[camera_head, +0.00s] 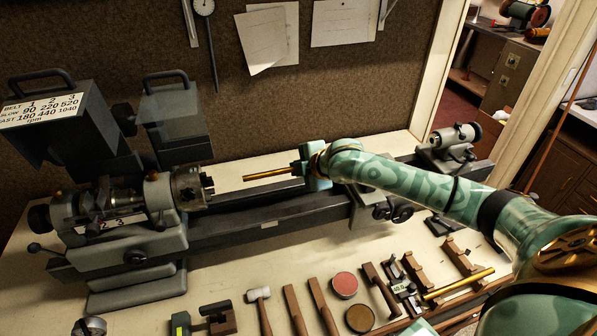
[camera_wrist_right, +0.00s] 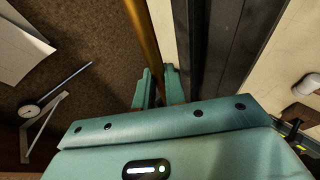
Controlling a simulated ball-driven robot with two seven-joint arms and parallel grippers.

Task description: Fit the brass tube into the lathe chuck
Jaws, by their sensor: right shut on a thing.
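The brass tube (camera_head: 268,175) is a thin golden rod held roughly level above the lathe bed. My right gripper (camera_head: 304,169) is shut on its right end. The tube's free end points left towards the lathe chuck (camera_head: 191,187), with a clear gap between them. The chuck is a dark round body with jaws on the headstock. In the right wrist view the tube (camera_wrist_right: 159,40) runs up from between the fingers of my right gripper (camera_wrist_right: 158,88); its far end is out of frame. My left gripper is not in view.
The lathe bed (camera_head: 270,213) runs right to the tailstock (camera_head: 453,143). Another brass rod (camera_head: 460,283) lies on the bench by wooden blocks. A mallet (camera_head: 259,297), wooden-handled tools and round tins (camera_head: 344,285) lie along the front. A raised guard (camera_head: 174,112) stands behind the chuck.

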